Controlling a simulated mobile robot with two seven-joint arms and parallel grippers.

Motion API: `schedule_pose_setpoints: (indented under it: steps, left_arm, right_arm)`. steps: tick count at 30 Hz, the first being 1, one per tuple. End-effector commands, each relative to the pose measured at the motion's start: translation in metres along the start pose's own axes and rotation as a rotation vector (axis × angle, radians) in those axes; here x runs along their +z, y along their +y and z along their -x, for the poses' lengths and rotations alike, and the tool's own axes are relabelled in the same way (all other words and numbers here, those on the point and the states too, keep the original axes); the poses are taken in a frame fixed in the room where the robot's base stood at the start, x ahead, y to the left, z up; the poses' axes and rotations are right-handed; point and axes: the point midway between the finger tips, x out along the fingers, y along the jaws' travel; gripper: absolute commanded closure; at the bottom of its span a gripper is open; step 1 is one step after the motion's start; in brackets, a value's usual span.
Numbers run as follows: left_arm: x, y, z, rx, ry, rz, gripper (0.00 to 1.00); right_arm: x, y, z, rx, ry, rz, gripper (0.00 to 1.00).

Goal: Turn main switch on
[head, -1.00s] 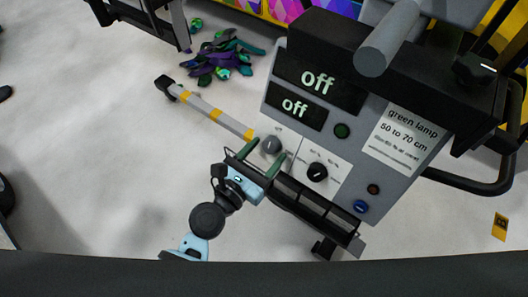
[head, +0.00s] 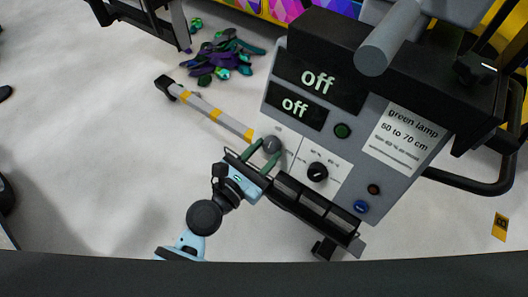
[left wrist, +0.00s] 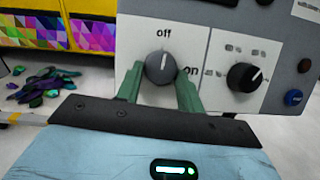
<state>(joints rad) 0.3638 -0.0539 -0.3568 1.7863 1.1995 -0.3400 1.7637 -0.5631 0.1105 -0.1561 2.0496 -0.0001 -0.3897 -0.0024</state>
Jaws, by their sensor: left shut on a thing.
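The main switch is a grey round knob (left wrist: 159,67) on a white plate marked "off" above and "on" at the lower right. Its white pointer line points up toward "off", leaning slightly right. It also shows in the head view (head: 272,145) on the grey control panel (head: 290,132). My left gripper (left wrist: 159,80) has its two green fingers on either side of the knob, shut on it; it shows in the head view too (head: 263,152). Two displays on the panel, the upper (head: 318,80) and the lower (head: 295,106), both read "off". My right gripper is not in view.
A second black knob (left wrist: 243,77) sits right of the switch. Green (head: 342,131), red (head: 374,189) and blue (head: 361,206) round parts are on the panel. A black basket rail (head: 310,205) runs below it. Vinyl scraps (head: 225,58) lie on the floor.

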Motion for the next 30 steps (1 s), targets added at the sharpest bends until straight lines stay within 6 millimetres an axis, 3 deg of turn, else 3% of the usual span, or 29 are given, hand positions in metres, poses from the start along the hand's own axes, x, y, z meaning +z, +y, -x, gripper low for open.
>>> schedule_pose_setpoints:
  steps: [30]
  left_arm:
    - [0.008,0.013,-0.002,-0.348,-0.001,-0.863,0.85]
  right_arm:
    - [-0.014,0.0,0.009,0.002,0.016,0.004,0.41]
